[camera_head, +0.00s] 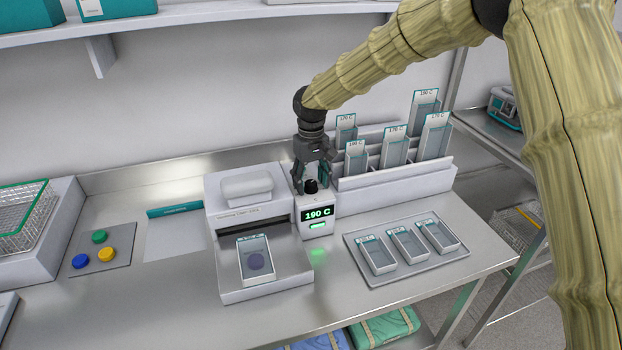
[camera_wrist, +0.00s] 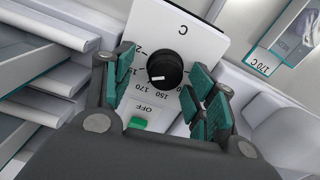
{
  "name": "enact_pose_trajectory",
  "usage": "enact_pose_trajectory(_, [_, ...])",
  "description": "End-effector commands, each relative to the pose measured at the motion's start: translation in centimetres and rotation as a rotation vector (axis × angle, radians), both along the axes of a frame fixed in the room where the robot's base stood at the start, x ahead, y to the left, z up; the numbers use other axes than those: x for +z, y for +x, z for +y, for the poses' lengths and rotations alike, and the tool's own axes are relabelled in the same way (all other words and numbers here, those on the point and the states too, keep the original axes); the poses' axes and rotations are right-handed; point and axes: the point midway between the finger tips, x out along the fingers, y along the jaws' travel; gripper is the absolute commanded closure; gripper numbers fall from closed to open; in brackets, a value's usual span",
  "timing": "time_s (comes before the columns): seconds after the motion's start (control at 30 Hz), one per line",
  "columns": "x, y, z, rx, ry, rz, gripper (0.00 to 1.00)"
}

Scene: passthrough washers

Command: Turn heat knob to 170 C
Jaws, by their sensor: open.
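The heat knob (camera_wrist: 164,69) is a round black dial on a white panel with printed temperature marks. Its white pointer line shows on the knob's lower left side in the wrist view. In the head view the knob (camera_head: 311,186) sits on top of the white control box. My gripper (camera_head: 313,176) points down over the knob. In the wrist view its teal-padded fingers are apart, on either side of the knob, with gaps showing between pads and knob.
A green OFF button (camera_wrist: 138,122) lies beside the dial. A sealing machine (camera_head: 240,205) with a pouch stands at left. A pouch rack (camera_head: 400,180) stands close behind on the right. A grey tray (camera_head: 408,262) holds three small packs. Bare bench shows at front left.

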Motion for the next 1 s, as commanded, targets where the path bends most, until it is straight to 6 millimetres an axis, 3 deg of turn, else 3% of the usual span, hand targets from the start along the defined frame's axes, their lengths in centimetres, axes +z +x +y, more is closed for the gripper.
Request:
enact_pose_trajectory(0.2, [-0.3,0.4,0.0,0.001,-0.001,0.004,0.43])
enact_pose_trajectory(0.47, [-0.8,0.9,0.0,0.001,-0.002,0.010,0.89])
enact_pose_trajectory(1.0, [-0.7,0.9,-0.1,0.004,-0.001,0.009,0.90])
